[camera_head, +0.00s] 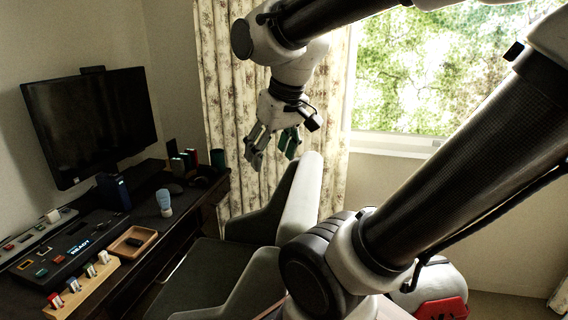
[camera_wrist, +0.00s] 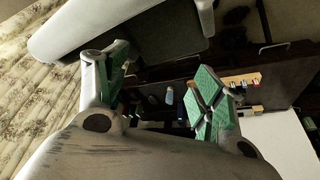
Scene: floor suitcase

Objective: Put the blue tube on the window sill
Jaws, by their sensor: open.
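A light blue tube (camera_head: 164,202) with a pale lower end stands upright on the dark desk (camera_head: 145,230). It also shows small in the wrist view (camera_wrist: 169,95), in the gap between my fingers. The pale window sill (camera_head: 395,143) runs under the bright window at the right. My gripper (camera_head: 273,150) hangs in the air in front of the curtain, above the chair. It is open and empty, with its green-padded fingers apart in the wrist view (camera_wrist: 160,75). It is well away from the tube and to the left of the sill.
A chair (camera_head: 300,205) stands between the desk and the window. The desk bears a monitor (camera_head: 90,125), a dark blue box (camera_head: 115,191), a wooden tray (camera_head: 133,241) and a wooden rack (camera_head: 85,285). The visible sill stretch looks clear.

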